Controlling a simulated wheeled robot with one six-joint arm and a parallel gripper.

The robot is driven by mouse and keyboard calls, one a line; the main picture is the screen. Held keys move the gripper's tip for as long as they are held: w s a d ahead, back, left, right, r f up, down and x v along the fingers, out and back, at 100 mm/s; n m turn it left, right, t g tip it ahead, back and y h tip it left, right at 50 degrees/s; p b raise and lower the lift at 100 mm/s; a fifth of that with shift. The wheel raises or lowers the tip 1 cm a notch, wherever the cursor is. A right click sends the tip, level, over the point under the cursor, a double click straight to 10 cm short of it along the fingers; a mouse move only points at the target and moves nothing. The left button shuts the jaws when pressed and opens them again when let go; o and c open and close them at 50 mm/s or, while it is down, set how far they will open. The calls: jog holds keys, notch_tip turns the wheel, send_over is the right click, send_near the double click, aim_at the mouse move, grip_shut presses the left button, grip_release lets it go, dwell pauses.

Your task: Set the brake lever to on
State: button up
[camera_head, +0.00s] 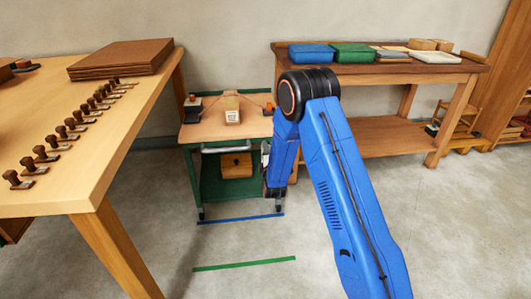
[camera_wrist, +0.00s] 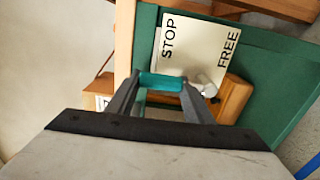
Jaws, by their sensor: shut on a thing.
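The green cart (camera_head: 205,172) stands between the two tables, and its side carries a pale plate (camera_wrist: 197,55) marked STOP and FREE. In the wrist view my gripper (camera_wrist: 162,86) is shut on a teal bar (camera_wrist: 160,80), which I take for the brake lever's grip. The teal bar lies just below the plate, under the STOP word in the picture. A grey round piece (camera_wrist: 206,86) shows beside the right finger, below FREE. The rest of the lever is hidden by the fingers.
A wooden table (camera_head: 150,95) with several stamps stands on the left. A workbench (camera_head: 390,75) with blue and green trays stands behind on the right. Blue (camera_head: 240,219) and green (camera_head: 244,264) lines mark the floor. The floor in front of the cart is clear.

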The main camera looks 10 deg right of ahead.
jog(key=o, duration=1.5)
jog(key=shift+a, duration=0.1)
jog(key=s, duration=1.7)
jog(key=shift+s, duration=0.2)
